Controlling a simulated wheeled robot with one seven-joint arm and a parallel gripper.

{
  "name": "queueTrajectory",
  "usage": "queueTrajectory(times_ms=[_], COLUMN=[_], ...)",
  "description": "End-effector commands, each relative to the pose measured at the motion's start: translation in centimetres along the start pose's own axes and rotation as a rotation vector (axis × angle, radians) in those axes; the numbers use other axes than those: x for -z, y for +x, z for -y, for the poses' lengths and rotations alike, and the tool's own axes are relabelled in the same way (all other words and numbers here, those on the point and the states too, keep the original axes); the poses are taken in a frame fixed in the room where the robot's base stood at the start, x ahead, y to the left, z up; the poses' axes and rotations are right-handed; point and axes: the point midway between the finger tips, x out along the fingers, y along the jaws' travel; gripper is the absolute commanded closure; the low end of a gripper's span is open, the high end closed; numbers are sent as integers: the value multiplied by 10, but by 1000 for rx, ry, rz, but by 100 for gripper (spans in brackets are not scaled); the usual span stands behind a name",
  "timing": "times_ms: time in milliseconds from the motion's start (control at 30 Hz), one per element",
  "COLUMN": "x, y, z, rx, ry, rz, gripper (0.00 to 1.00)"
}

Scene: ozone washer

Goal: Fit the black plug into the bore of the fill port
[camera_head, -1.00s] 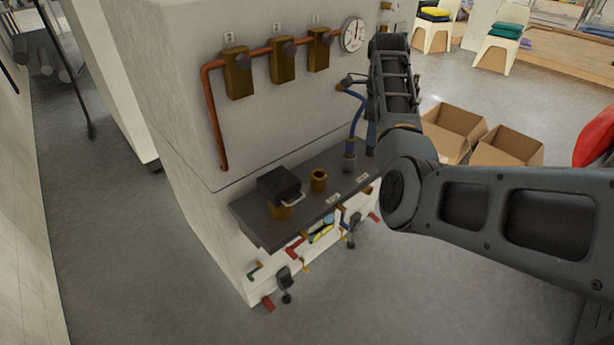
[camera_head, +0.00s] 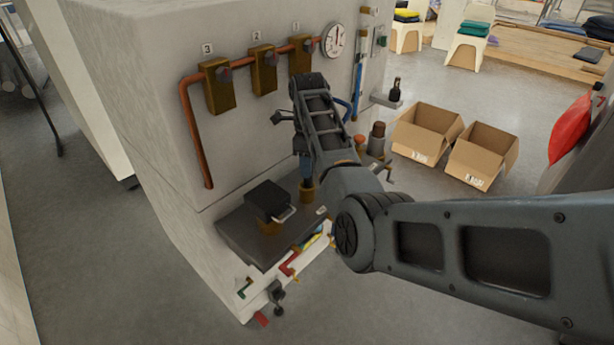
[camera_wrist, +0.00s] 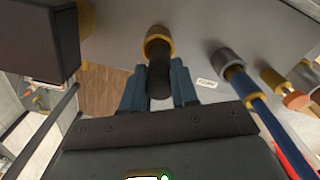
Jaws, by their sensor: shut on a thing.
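The fill port is a short brass collar (camera_head: 307,190) on the dark grey ledge. In the wrist view its brass rim (camera_wrist: 154,34) rings a dark bore. The black plug (camera_wrist: 159,78) is a dark rounded cylinder between my gripper's blue fingers (camera_wrist: 158,90). My gripper (camera_head: 306,172) is shut on it, just above the port in the head view. The plug's far end overlaps the near part of the bore in the wrist view. I cannot tell whether it has entered. The plug is hidden in the head view.
Brass valves (camera_head: 264,70) line the wall above.

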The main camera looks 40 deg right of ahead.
Motion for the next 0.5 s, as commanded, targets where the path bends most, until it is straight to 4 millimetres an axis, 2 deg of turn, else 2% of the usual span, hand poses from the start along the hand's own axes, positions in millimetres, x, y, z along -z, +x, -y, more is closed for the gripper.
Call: queueTrajectory(times_ms=[167, 367, 500], x=[-2, -2, -2], y=[11, 40, 44], z=[-2, -2, -2], rx=[-2, -1, 0], ry=[0, -1, -1], rz=[-1, 0, 1], gripper=[100, 100, 100])
